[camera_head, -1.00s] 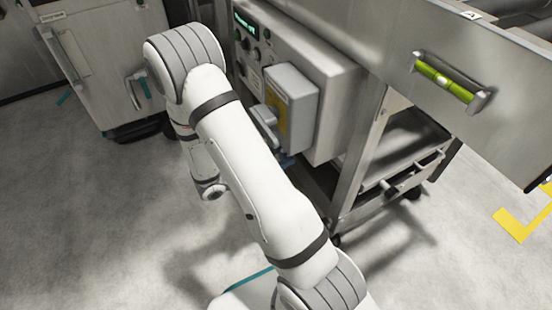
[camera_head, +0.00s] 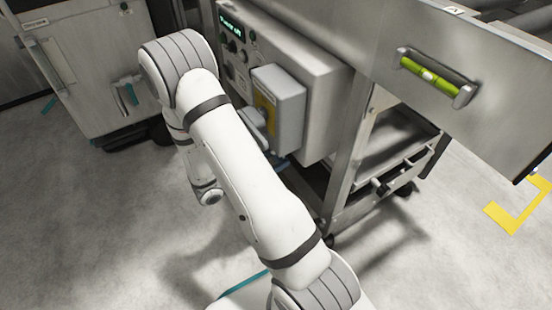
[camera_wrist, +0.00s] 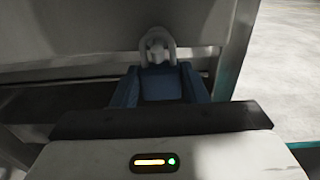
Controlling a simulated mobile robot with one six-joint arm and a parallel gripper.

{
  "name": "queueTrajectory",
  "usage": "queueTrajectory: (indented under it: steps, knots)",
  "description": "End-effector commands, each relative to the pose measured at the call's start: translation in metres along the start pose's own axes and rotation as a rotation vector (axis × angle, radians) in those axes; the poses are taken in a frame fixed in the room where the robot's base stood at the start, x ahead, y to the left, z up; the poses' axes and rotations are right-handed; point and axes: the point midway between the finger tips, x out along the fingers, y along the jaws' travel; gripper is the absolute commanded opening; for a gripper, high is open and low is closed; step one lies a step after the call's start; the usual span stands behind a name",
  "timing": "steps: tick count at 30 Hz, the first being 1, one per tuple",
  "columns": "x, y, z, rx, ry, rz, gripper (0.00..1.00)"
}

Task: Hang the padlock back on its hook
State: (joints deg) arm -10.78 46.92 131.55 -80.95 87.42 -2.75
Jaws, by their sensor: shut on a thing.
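In the wrist view my gripper (camera_wrist: 158,72) is shut on the padlock (camera_wrist: 161,86). The padlock's blue body sits between the two blue fingers, and its grey shackle (camera_wrist: 157,40) points up in the picture, away from the palm. A pale metal surface (camera_wrist: 90,68) lies behind the shackle; I cannot tell how far away. In the head view my arm hides most of the gripper and the padlock. I cannot pick out the hook in either view.
The control panel (camera_head: 325,75), with a grey switch box (camera_head: 278,108), stands just right of my arm. A metal frame with shelves (camera_head: 390,150) is further right.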

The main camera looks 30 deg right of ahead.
Motion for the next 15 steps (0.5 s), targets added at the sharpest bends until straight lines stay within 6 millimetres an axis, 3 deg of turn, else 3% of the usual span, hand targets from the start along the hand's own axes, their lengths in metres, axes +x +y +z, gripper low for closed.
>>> queueTrajectory:
  steps: [4,5,15]
  knots:
    - [-0.0001,0.0000,0.0002,0.000,0.000,0.000,0.15]
    - [-0.0001,0.0000,0.0002,0.000,0.000,0.000,0.40]
    - [-0.0002,0.0000,0.0001,0.000,0.000,0.000,0.65]
